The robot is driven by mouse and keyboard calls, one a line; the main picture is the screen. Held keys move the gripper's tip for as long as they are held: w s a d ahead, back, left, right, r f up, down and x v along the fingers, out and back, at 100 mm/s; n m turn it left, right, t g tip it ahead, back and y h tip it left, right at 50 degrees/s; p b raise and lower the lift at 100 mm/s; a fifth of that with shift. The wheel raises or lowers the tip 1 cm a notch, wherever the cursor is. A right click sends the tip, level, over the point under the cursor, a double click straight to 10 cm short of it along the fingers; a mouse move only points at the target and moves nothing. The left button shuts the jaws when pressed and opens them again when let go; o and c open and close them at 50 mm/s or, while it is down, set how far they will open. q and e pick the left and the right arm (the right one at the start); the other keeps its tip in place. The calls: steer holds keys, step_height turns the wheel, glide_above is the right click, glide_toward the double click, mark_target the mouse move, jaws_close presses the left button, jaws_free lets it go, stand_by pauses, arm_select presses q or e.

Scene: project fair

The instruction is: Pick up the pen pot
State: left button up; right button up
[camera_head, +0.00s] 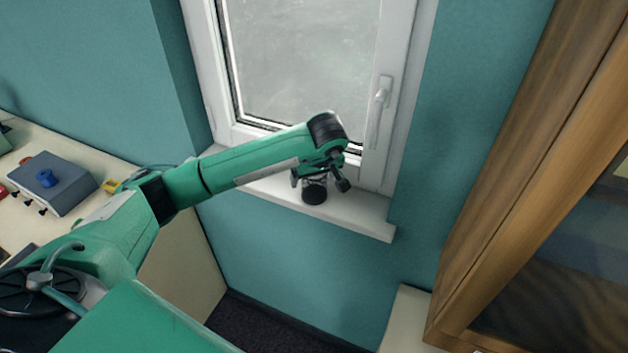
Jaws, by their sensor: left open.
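A small dark pot (314,194), which looks like the pen pot, stands upright on the white windowsill (365,218). Its upper part is partly hidden by my gripper, and I cannot make out any pens. My left gripper (319,182) is over the sill at the pot. It is open, with one finger to the left of the pot and one to the right in the picture. I cannot tell whether either finger touches it. My right gripper is not in view.
A window frame with a handle (382,91) rises behind the sill. A table at the left holds a grey-blue box with a blue knob (47,178). A wooden cabinet (530,150) stands at the right. The sill's right end is clear.

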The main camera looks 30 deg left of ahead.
arm_select(q)
steer(key=shift+w+f, duration=0.15)
steer(key=shift+f, duration=0.15)
steer(key=c, duration=1.1)
steer(key=shift+r, duration=0.1)
steer(key=shift+r+b, duration=0.3)
steer(key=shift+r, duration=0.15)
steer(key=shift+r+b, duration=2.15)
steer(key=shift+r, duration=7.3)
